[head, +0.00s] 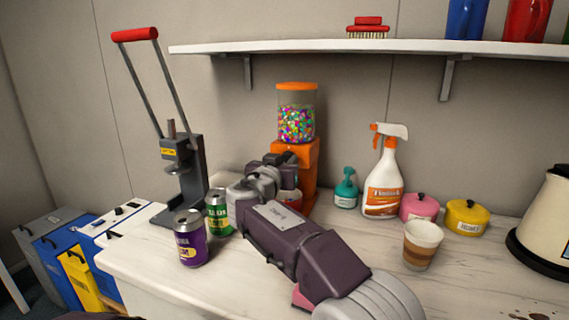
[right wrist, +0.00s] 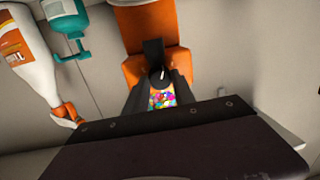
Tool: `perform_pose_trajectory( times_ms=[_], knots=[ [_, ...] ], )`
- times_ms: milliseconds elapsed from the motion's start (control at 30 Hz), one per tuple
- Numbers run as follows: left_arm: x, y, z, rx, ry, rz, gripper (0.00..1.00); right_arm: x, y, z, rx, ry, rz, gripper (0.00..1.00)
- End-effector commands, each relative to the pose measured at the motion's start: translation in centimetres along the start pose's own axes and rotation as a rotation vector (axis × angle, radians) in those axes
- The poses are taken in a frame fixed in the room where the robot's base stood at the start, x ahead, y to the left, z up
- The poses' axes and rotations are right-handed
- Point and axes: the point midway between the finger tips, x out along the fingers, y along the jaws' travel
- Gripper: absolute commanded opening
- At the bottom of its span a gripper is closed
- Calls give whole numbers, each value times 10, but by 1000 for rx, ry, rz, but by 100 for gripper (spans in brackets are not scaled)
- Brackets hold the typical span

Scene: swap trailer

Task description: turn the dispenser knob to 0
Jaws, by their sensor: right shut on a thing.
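The candy dispenser (head: 297,94) stands on the counter against the wall, with an orange lid, a clear jar of coloured candies and an orange body. In the right wrist view its orange body (right wrist: 137,32) is at the top centre. My right gripper (head: 284,161) is at the front of the dispenser's body, and its arm comes in from the lower right. It is shut on the dispenser knob, which the gripper hides in the head view. In the right wrist view a dark round part with a short white mark (right wrist: 162,75) shows between the fingers. My left gripper is out of view.
A purple can (head: 190,243) and a green can (head: 217,216) stand left of my right arm. A teal pump bottle (head: 346,190), a spray bottle (head: 384,185), pink and yellow pots and a paper cup (head: 421,247) stand to the right. A shelf (head: 340,46) runs above.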

Motion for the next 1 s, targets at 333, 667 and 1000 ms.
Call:
perform_pose_trajectory(
  times_ms=[333, 667, 1000],
  knots=[
    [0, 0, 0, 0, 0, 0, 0, 0, 0, 1, -13, -3, 1, 0],
    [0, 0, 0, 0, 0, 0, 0, 0, 0, 1, -13, -2, 1, 52],
    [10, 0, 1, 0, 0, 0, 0, -26, -1, 3, -11, 0, -2, 52]
  ],
)
